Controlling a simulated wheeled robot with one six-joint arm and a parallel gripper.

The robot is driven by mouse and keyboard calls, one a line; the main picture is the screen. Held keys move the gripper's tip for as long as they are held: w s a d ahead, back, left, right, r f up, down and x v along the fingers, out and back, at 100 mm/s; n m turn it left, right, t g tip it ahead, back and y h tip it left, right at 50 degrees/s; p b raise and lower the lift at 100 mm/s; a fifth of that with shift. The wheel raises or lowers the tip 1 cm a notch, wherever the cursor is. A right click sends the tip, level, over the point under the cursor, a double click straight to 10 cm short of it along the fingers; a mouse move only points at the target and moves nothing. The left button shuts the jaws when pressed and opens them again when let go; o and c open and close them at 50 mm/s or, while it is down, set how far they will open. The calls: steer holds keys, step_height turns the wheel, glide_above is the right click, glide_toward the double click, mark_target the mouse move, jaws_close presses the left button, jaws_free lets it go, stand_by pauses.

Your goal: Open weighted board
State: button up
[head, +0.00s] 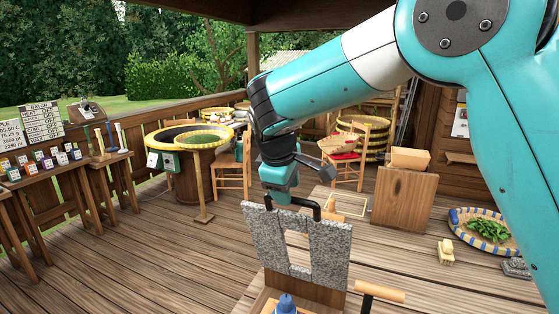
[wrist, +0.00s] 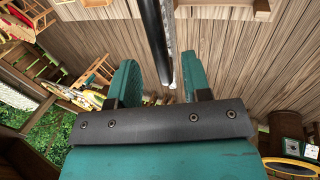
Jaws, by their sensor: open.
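The weighted board (head: 268,238) is a speckled grey slab with a rectangular cut-out, standing upright and slightly tilted on a brown wooden base (head: 305,289) in the head view. A black bar handle (head: 316,208) runs along its top edge. My gripper (head: 283,195) is at that top edge, over the handle. In the wrist view my gripper (wrist: 163,85) is open, with its two teal fingers apart. The black handle (wrist: 156,40) reaches into the gap between them, with a strip of the grey board beside it. Whether a finger touches the handle is unclear.
A blue-topped item (head: 285,304) is in front of the board. A wooden-handled tool (head: 380,292) is at its right. A basket of green leaves (head: 488,231) lies far right. A wooden cabinet (head: 402,197) stands behind. Plank floor (head: 180,255) is clear at left.

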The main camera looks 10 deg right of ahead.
steer(key=v, duration=1.1)
steer(key=shift+r, duration=0.3)
steer(key=shift+a, duration=0.1)
steer(key=s+d+f+m+y+b, duration=0.15)
steer(key=s+d+f+b, duration=0.35)
steer(key=s+f, duration=0.5)
steer(key=s+a+f+m+g+y+b, duration=0.1)
steer(key=s+f, duration=0.3)
steer(key=s, duration=0.5)
steer(key=s+a+f+m+g+y+b, duration=0.1)
steer(key=s+f+g+y+b, duration=0.1)
steer(key=s, duration=0.7)
step_height(320, 180, down, 4)
steer(key=shift+a+r+g+y+b, duration=0.15)
steer(key=shift+a+g+y+b, duration=0.15)
steer(key=shift+y+b, duration=0.6)
